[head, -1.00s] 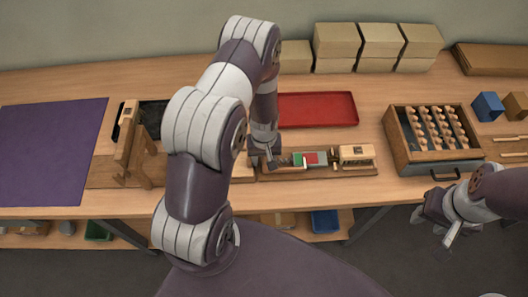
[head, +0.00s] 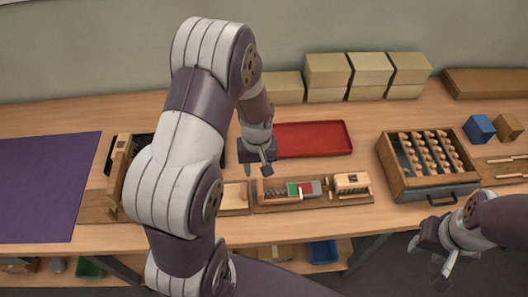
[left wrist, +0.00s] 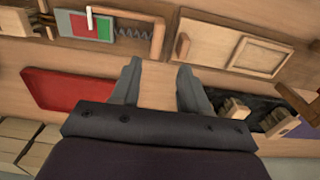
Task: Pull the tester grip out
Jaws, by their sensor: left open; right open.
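In the left wrist view the tester's wooden end bar (left wrist: 157,38) shows beside the spring; I cannot tell which part is the grip. My left gripper (head: 262,167) is open and empty, above and behind the tester's spring end. It also shows in the left wrist view (left wrist: 158,85). My right gripper (head: 447,257) is open, off the table's front edge.
A red tray (head: 315,139) lies behind the tester. A wooden box (head: 408,187) with several pegs stands right. A framed wooden plate (head: 235,199) lies left of the tester. Cartons (head: 370,75) line the back. A purple mat (head: 45,185) covers the far left.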

